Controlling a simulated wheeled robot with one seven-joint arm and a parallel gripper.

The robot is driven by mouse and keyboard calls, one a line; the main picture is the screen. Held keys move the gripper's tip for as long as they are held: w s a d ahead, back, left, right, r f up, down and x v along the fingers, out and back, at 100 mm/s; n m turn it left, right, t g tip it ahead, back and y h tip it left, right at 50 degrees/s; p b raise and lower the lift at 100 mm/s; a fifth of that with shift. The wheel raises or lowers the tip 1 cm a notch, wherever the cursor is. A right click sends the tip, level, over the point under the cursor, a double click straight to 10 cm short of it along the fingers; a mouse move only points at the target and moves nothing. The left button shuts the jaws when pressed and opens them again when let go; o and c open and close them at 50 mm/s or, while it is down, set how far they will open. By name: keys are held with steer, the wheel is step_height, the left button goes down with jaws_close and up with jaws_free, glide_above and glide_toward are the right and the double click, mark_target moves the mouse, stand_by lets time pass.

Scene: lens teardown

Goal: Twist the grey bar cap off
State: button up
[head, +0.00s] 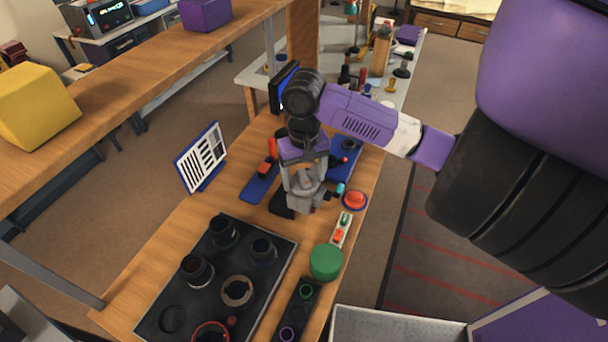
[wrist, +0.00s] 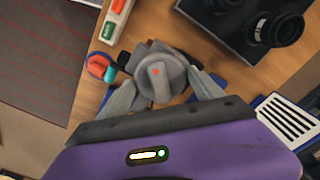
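The grey bar cap (wrist: 157,78) is a round grey disc with a raised bar across it and an orange dot. It faces my wrist camera. My gripper (wrist: 163,80) is open, with one grey finger on each side of the cap. The fingertips are close to its rim; I cannot tell whether they touch it. In the head view my gripper (head: 304,187) points down over the work spot, and I cannot make out the cap apart from the grey fingers there.
A black tray (head: 148,325) with several dark lens parts lies at the front left. A red button (head: 355,199), a switch strip (head: 341,231) and a green round thing (head: 326,262) stand along the right edge. A striped chart (head: 201,157) stands to the left. Blue pads lie beside my gripper.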

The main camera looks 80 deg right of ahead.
steer(key=c, duration=0.8)
steer(key=shift+n+b, duration=0.45)
steer(key=shift+n, duration=0.95)
steer(key=shift+c, duration=0.2)
steer(key=shift+n+b, duration=0.4)
steer(key=shift+n, duration=0.9)
steer(key=shift+n+b, duration=0.65)
steer(key=shift+n, duration=0.65)
